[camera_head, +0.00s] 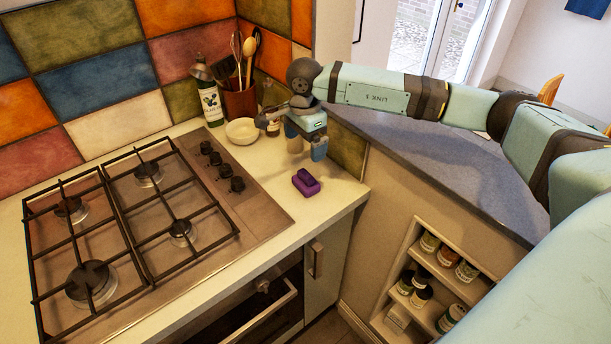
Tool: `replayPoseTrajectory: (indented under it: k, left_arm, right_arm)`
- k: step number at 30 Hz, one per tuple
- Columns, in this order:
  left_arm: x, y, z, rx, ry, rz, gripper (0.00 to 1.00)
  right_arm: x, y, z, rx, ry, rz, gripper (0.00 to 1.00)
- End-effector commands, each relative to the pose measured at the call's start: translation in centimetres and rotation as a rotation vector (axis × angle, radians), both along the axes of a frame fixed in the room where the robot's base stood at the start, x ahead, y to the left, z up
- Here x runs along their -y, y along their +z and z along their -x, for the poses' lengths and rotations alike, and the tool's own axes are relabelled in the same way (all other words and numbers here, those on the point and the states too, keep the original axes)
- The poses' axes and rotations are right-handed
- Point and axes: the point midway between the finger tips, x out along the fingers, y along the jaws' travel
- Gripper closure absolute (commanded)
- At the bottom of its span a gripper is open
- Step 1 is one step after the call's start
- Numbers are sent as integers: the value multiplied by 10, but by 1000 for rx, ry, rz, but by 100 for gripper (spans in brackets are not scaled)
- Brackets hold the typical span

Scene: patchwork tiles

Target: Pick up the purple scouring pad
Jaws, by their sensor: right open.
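The purple scouring pad (306,183) lies on the pale countertop near its right front corner, to the right of the hob. My right gripper (304,157) comes in from the right over the raised grey ledge. It is open and empty, with its fingers pointing down, above and slightly behind the pad. I see a gap between the gripper and the pad. My left gripper is not in view.
A gas hob (140,220) fills the left of the counter. A white bowl (242,131), a bottle (210,100) and a utensil pot (240,102) stand behind, near the tiled wall. The grey ledge (430,165) rises at the right, above shelves with jars (420,275).

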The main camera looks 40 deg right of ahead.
Motion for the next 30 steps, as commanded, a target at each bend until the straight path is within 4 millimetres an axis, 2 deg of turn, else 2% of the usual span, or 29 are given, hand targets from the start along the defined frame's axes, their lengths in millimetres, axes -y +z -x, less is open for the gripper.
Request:
replayPoseTrajectory:
  k: [3,9,17,24,30]
  left_arm:
    - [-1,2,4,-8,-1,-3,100]
    - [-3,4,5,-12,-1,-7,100]
    - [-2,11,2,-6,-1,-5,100]
    - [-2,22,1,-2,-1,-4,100]
    - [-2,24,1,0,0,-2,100]
  right_arm:
    - [0,-24,1,-6,0,1,0]
    - [0,-60,1,-4,0,0,0]
    - [1,-79,0,-2,-1,0,0]
    - [4,-115,0,-4,0,0,0]
    - [4,-124,-1,-1,-1,0,0]
